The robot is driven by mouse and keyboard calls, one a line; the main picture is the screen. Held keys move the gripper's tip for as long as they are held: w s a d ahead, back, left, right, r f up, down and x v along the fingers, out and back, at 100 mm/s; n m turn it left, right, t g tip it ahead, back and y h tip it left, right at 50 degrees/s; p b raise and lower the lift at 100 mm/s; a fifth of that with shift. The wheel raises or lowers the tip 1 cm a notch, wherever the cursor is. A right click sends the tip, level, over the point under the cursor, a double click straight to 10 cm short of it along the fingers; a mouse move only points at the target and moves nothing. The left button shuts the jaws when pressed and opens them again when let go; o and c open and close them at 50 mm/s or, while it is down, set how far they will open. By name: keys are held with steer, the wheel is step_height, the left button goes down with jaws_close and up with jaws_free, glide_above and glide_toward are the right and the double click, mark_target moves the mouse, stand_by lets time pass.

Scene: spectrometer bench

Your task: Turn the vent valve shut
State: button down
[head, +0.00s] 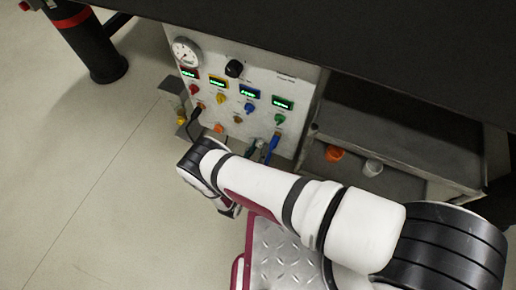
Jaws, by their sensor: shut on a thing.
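The instrument panel (262,82) stands under the dark bench and carries a round gauge, lit displays and several coloured knobs. A larger black knob (234,68) sits near its top. I cannot tell which fitting is the vent valve. My arm reaches in from the lower right, bends just below the panel's lower left, and folds back under itself. My gripper cannot be made out; my own arm hides that area. What it may be touching is hidden too.
Dark and blue cables (273,146) hang from the panel's lower edge. A small bracket with a yellow part (182,116) juts out at its left. An orange item (334,153) and a pale cup (373,167) sit on the shelf at right.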

steer(key=shift+n, duration=2)
steer(key=c, duration=1.2)
jaws_free()
steer(key=shift+c, duration=0.2)
steer(key=shift+s, duration=0.1)
steer(key=v, duration=1.2)
